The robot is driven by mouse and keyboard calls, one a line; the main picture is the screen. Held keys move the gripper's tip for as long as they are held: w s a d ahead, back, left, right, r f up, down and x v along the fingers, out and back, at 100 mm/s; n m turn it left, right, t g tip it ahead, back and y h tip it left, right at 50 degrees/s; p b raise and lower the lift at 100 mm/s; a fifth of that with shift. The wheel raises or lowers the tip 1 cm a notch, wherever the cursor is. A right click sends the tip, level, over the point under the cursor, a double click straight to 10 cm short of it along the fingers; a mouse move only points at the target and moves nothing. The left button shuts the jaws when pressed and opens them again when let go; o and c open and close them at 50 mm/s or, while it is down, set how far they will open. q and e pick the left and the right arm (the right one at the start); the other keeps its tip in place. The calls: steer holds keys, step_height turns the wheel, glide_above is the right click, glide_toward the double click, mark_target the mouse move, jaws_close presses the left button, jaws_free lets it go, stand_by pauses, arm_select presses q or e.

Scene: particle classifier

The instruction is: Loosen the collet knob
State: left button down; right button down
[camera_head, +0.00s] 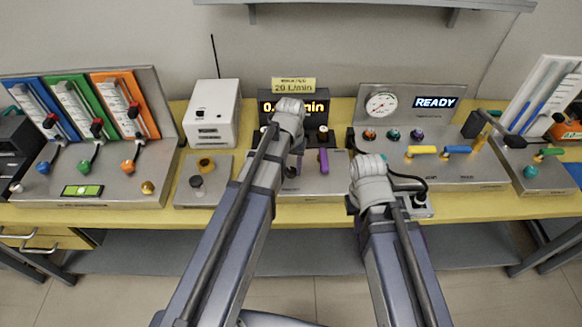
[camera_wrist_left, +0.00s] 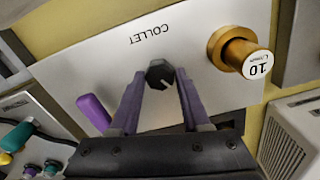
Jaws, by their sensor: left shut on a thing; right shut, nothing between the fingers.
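A purple lever (camera_wrist_left: 93,112) stands on one side of the knob and a brass knob with a white "10" cap (camera_wrist_left: 240,52) on the other. In the head view the purple lever (camera_head: 323,160) shows beside my left arm, which hides most of the knob. My right arm is bent low near the bench's front edge; its fingertips are hard to make out.
A white box (camera_head: 213,113) stands behind a small grey panel (camera_head: 200,182) to the left. A panel with coloured flowmeters (camera_head: 110,165) is at far left. To the right is a panel with a gauge and a READY display (camera_head: 436,103). The bench (camera_head: 300,214) is crowded.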

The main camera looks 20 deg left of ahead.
mark_target(291, 170)
arm_select(q)
steer(key=n, duration=0.5)
steer(key=shift+n, duration=0.3)
steer(key=n, duration=0.4)
steer(key=shift+n, duration=0.7)
steer(key=shift+c, duration=1.8)
jaws_free()
step_height(291, 170, up, 8)
steer(key=p, duration=0.8)
